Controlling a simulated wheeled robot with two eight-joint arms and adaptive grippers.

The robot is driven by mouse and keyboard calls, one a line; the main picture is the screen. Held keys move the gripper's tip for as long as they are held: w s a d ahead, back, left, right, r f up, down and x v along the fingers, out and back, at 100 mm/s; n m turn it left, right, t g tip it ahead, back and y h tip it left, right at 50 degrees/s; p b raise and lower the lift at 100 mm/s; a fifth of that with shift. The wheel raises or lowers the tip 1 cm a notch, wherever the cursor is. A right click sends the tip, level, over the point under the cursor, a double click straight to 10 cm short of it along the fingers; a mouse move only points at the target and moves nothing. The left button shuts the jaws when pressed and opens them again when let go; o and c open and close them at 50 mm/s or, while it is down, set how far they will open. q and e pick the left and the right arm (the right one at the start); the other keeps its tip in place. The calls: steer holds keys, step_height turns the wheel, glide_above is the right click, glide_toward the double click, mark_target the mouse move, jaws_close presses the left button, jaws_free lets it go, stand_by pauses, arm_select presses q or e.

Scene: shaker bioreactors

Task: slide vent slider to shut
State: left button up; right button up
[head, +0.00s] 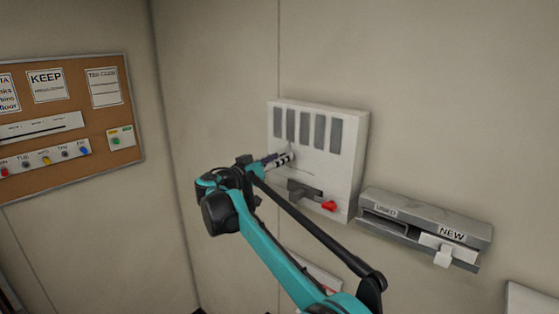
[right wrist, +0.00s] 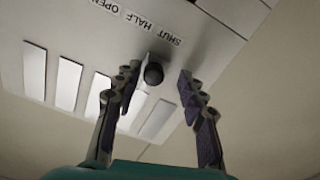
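The white vent panel (head: 349,150) is on the wall in the head view, with several upright grey slots (head: 305,130) along its top. In the right wrist view, light slots (right wrist: 69,84) and the labels OPEN, HALF and SHUT (right wrist: 137,20) show on it. A round dark slider knob (right wrist: 153,74) stands out near the HALF and SHUT labels; its exact setting is unclear. My right gripper (head: 280,160) is at the panel's left side. In the wrist view its fingers (right wrist: 158,84) are open, one on each side of the knob, with gaps visible. My left gripper is not in view.
Below the slots, the panel has a dark bar (head: 303,190) and a red knob (head: 329,206). A grey holder (head: 425,226) marked USED and NEW is to the right. A cork board (head: 110,140) hangs at left. Bare wall lies between.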

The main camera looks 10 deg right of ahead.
steer(key=shift+d, duration=0.1)
steer(key=v, duration=1.2)
steer(key=shift+f, duration=0.15)
